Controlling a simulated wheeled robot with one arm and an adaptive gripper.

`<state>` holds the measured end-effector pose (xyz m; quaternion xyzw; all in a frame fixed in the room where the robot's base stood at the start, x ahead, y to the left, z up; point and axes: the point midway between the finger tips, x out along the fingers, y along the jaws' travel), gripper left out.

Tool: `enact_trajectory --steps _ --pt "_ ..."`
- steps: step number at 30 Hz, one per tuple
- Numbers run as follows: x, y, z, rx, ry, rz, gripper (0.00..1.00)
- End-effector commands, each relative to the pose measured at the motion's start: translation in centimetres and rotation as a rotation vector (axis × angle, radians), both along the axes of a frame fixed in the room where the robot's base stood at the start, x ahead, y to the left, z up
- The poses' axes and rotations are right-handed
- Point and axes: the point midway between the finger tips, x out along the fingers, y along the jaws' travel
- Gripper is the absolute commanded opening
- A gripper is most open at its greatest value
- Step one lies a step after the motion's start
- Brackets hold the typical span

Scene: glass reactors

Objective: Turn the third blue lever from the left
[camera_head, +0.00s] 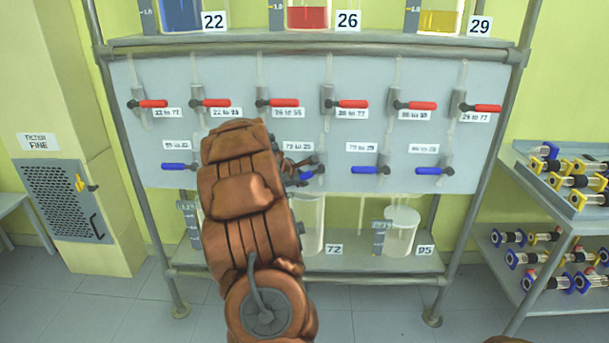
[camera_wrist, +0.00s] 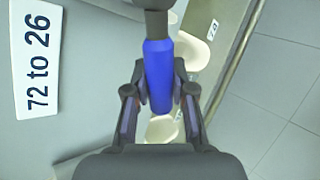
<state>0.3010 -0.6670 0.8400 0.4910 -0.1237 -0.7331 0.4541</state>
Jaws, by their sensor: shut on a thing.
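The blue lever labelled "72 to 26" (camera_wrist: 158,65) runs up the middle of the wrist view, its dark pivot at the top. My gripper (camera_wrist: 162,88) is shut on it, one finger on each side of the blue handle. In the head view a bit of this blue lever (camera_head: 306,175) shows beside my gripper (camera_head: 297,172). Other blue levers are at the far left (camera_head: 178,166) and to the right (camera_head: 370,170), (camera_head: 430,170). All lie about level. My arm hides the panel between the leftmost lever and the held one.
A row of red levers (camera_head: 347,104) runs above the blue ones on the grey panel (camera_head: 230,75). A shelf of coloured vessels (camera_head: 308,17) is above, and clear vessels (camera_head: 402,230) stand below. A rack of parts (camera_head: 570,230) is at right; a filter cabinet (camera_head: 62,200) is at left.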

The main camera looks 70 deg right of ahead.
Motion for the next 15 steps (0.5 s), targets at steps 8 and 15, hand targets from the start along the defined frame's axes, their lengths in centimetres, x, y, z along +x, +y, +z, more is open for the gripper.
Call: enact_trajectory --steps 8,15 --pt "0.7 0.3 2.4 0.085 -0.238 0.002 0.00" --pt "0.9 0.3 3.1 0.131 -0.368 0.002 0.00"
